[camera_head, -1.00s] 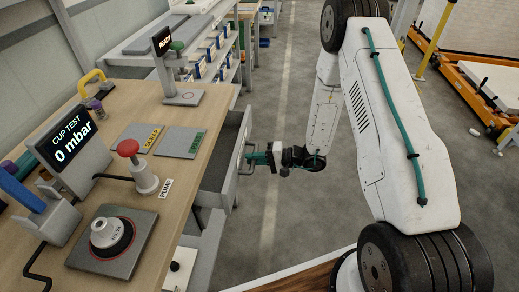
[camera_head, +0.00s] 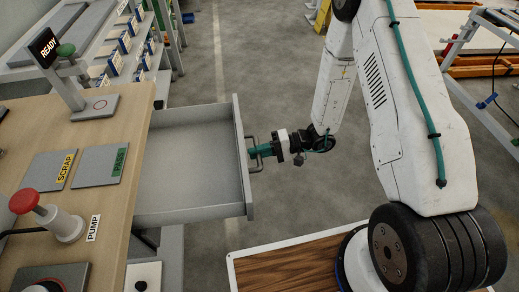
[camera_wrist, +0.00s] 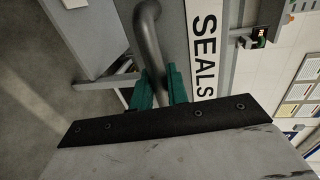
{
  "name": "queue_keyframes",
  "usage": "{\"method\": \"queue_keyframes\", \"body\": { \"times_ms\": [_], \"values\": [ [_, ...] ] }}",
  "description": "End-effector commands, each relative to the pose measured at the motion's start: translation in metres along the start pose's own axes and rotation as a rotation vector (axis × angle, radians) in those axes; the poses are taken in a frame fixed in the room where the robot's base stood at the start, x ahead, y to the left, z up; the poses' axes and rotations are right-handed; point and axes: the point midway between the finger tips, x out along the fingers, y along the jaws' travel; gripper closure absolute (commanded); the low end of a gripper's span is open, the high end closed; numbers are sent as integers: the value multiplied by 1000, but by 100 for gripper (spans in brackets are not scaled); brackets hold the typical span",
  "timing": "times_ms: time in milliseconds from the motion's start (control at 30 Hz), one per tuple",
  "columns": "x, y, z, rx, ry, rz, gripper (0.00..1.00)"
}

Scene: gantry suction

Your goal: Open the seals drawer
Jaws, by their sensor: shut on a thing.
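The seals drawer (camera_head: 190,168) is pulled well out from under the wooden bench in the head view, and its grey inside looks empty. Its front panel (camera_head: 243,155) carries a metal bar handle (camera_head: 251,152). My gripper (camera_head: 258,151) has its green fingers shut on that handle, on the outer side of the drawer front. In the wrist view the two green fingers (camera_wrist: 158,88) stand on either side of the grey handle bar (camera_wrist: 148,35). The white SEALS label (camera_wrist: 205,45) shows beside the handle. The fingertips are partly hidden by the handle.
The wooden bench (camera_head: 98,185) holds a red-topped pump button (camera_head: 55,215), SCRAP (camera_head: 52,171) and PASS (camera_head: 100,164) plates and a READY display (camera_head: 44,48). A shelf with blue and white bins (camera_head: 120,42) stands at the back. The floor (camera_head: 285,70) beyond the drawer is clear.

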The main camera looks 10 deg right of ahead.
Motion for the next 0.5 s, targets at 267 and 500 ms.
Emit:
{"method": "queue_keyframes", "body": {
  "times_ms": [267, 500],
  "values": [
    [-1, 0, -1, -2, 1, 0, 100],
    [-1, 0, -1, -1, 2, 0, 66]
  ]
}}
